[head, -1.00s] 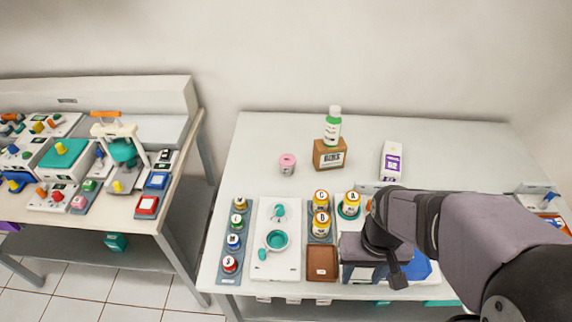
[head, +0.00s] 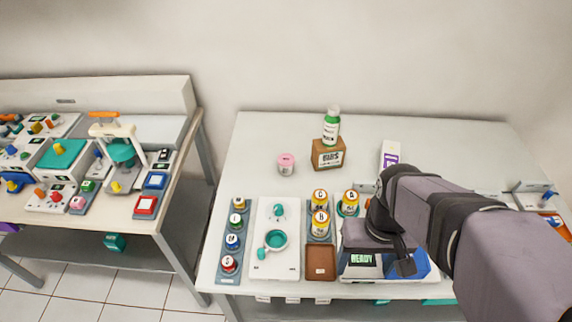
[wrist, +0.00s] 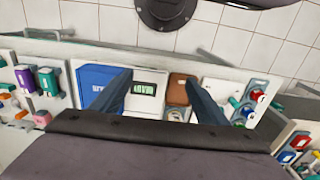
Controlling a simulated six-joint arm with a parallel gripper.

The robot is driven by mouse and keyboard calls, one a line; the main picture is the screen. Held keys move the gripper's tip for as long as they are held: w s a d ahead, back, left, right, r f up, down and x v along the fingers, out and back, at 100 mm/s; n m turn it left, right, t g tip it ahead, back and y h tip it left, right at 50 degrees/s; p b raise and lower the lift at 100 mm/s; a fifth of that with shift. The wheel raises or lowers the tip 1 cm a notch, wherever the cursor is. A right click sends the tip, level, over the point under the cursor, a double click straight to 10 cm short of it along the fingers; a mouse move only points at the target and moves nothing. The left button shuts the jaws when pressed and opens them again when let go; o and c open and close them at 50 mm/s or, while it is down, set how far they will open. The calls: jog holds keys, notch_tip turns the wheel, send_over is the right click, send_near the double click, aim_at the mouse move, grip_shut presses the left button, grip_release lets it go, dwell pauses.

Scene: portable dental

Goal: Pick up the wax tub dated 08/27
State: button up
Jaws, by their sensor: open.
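No readable 08/27 date shows, so I cannot tell which tub carries it. Three yellow tubs with lettered white lids stand mid-table in the head view: one at the back left (head: 320,205), one in front of it (head: 320,228) and one to the right (head: 351,206). A pink-lidded tub (head: 286,168) stands alone farther back. My gripper (wrist: 158,76) is open in the wrist view, with nothing between its two dark fingers.
A device with a READY display (head: 363,260) lies beneath my wrist. A brown tray (head: 320,262) sits left of it. A white-purple carton (head: 390,154) is partly hidden by my arm. The back left tabletop is clear.

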jog(key=w+a+f+n+t+h+b, duration=0.2)
jog(key=w+n+t+h+b, duration=0.45)
jog(key=w+n, duration=1.4)
jog(key=w+a+n+t+y+b, duration=0.25)
jog(key=w+a+n, duration=0.35)
jog(key=a, duration=0.3)
jog(key=w+a+n+t+y+b, duration=0.1)
jog(key=w+a+n+t, duration=0.3)
jog(key=w+a+n, duration=0.45)
jog(key=m, duration=0.2)
send_near(285, 161)
jog(key=shift+w+f, duration=0.1)
jog(key=shift+w, duration=0.85)
jog(key=shift+f+h, duration=0.3)
jog(key=shift+p+x, duration=0.95)
jog(key=shift+x, duration=2.75)
